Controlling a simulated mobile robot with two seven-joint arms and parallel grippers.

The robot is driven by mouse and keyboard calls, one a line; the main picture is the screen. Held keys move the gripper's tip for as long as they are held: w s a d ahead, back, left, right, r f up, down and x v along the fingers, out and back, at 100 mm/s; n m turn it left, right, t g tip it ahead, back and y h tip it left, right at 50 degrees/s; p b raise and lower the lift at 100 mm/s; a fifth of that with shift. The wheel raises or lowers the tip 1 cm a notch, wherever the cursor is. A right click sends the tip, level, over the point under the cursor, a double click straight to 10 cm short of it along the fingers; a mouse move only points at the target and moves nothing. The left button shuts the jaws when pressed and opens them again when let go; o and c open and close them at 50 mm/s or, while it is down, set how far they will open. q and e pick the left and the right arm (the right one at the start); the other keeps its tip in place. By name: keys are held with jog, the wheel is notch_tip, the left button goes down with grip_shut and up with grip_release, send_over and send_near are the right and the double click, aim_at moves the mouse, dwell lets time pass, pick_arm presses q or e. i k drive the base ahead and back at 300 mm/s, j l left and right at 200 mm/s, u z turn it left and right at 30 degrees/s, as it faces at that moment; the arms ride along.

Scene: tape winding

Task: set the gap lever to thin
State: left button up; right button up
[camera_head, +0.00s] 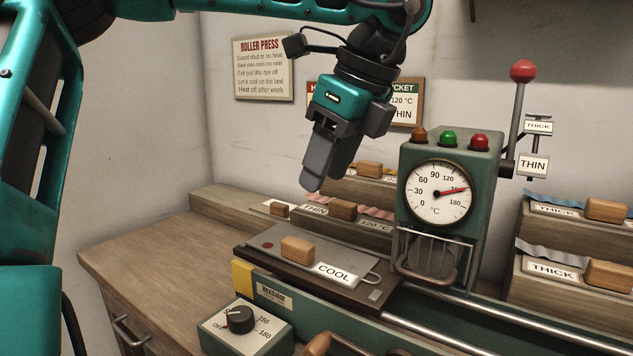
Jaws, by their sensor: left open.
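The gap lever (517,110) is a grey rod with a red ball knob (523,71), on the right side of the green roller press (474,185). It stands nearly upright, leaning slightly right, with its knob above both plates. A THICK plate (538,126) sits above a THIN plate (533,166), both just right of the rod. My left gripper (313,184) is open and empty, pointing down in the air to the left of the press, well away from the lever. My right gripper is not in view.
The press has a round temperature dial (438,194), three lamps and a wire guard (435,255). A bed with a COOL plate (334,273) and a wooden-handled piece lies in front. A heat knob box (245,325) is lower left. Racks marked THICK (540,292) stand right.

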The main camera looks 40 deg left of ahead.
aim_at(524, 73)
jog(key=k, duration=1)
